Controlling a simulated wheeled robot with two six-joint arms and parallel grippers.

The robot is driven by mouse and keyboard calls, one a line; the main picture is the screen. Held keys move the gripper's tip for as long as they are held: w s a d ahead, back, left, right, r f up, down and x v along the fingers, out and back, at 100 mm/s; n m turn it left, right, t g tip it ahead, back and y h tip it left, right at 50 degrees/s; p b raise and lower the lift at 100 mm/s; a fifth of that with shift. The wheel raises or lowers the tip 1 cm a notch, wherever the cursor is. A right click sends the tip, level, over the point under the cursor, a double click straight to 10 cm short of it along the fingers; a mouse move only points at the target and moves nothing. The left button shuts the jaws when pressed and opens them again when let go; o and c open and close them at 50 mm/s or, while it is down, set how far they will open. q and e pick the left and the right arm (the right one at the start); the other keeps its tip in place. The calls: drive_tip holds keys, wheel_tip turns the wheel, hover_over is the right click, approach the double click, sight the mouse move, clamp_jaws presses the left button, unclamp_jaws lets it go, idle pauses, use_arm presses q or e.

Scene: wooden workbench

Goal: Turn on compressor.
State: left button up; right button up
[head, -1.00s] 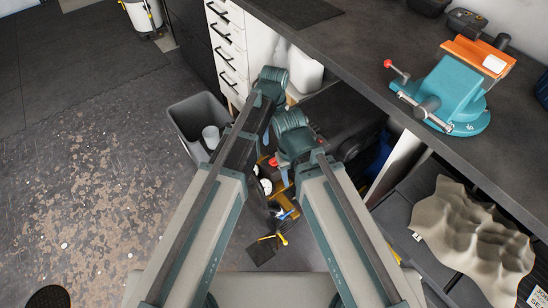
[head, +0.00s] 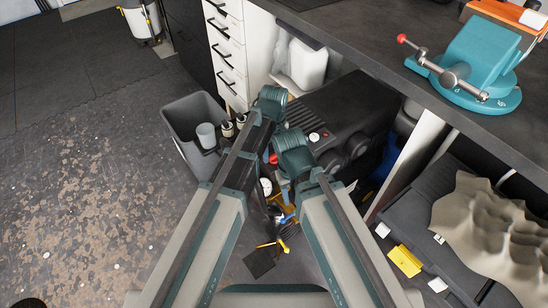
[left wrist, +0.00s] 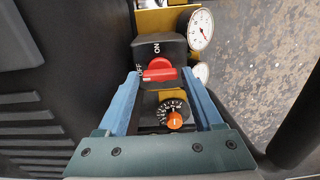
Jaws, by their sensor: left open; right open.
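The compressor (head: 340,108) is a black unit on the floor under the bench; my arms hide much of its front in the head view. In the left wrist view its red rotary switch (left wrist: 158,75) sits on a dark housing marked ON at the top and OFF at the left. The red handle lies level, with one end toward OFF. My left gripper (left wrist: 161,74) is open, its blue fingers on either side of the switch, not visibly closed on it. My right gripper (head: 286,218) is small and partly hidden low in the head view, open and apart from the switch.
An orange-tipped dial (left wrist: 174,121) is below the switch, and a gauge (left wrist: 200,29) is at its upper right. A grey bin (head: 172,118) stands left of my arms. The bench (head: 360,45) carries a teal vise (head: 480,60). Open floor lies at left.

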use_arm(q)
drive_tip(key=shift+f, duration=0.1)
clamp_jaws()
idle(0.3)
drive_tip(key=m, duration=0.4)
drive_tip(key=shift+m, duration=0.3)
drive_tip(key=m, duration=0.4)
drive_tip(key=shift+m, duration=0.3)
drive_tip(key=m, duration=0.4)
drive_tip(key=shift+m, duration=2.3)
